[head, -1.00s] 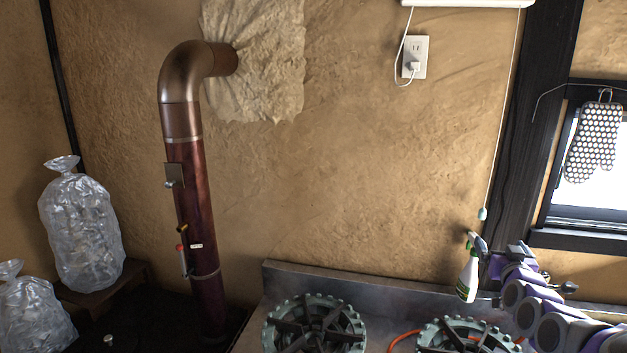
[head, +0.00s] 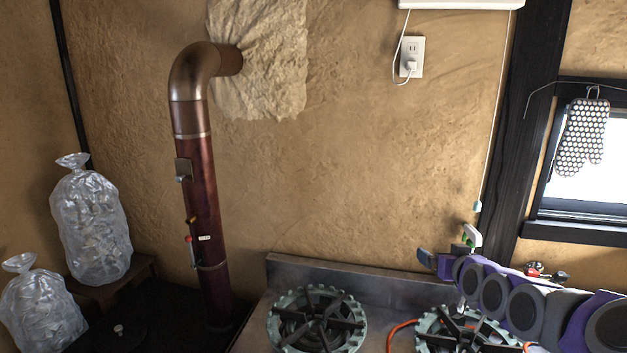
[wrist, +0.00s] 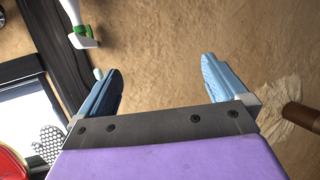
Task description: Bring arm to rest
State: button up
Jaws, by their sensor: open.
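My gripper (wrist: 160,85) is open and empty in the wrist view, its two blue fingers spread wide apart with only the clay wall beyond them. In the head view my gripper (head: 430,262) is at the lower right, above the back edge of the stove, pointing left. The purple and grey arm stretches in from the right edge. A green and white spray bottle (head: 471,237) shows just behind the gripper, mostly hidden by the arm. The bottle also shows at the upper left of the wrist view (wrist: 83,30), apart from the fingers.
A stove top with two burners, left (head: 317,320) and right (head: 445,335), lies below the arm. A brown stovepipe (head: 203,190) stands left. Filled plastic bags (head: 92,225) sit at far left. A dotted oven mitt (head: 583,138) hangs by the window.

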jog(key=s+a+f+n+g+y, duration=0.1)
jog(key=s+a+f+g, duration=0.15)
jog(key=s+a, duration=0.55)
jog(key=s+a+f+n+g+y, duration=0.1)
jog(key=s+a+f+g, duration=0.1)
jog(key=s+a+g, duration=0.4)
jog(key=s+a+f+g, duration=0.1)
jog(key=s+f+g, duration=0.1)
jog(key=s, duration=0.9)
jog(key=s+a+f+m+g+h, duration=0.1)
jog(key=s+g, duration=0.2)
jog(key=s, duration=0.9)
jog(key=s+a+f+g+h, duration=0.1)
jog(key=s+a+f+g, duration=0.1)
jog(key=s, duration=0.9)
jog(key=shift+s+f+m, duration=0.3)
jog(key=shift+f, duration=0.05)
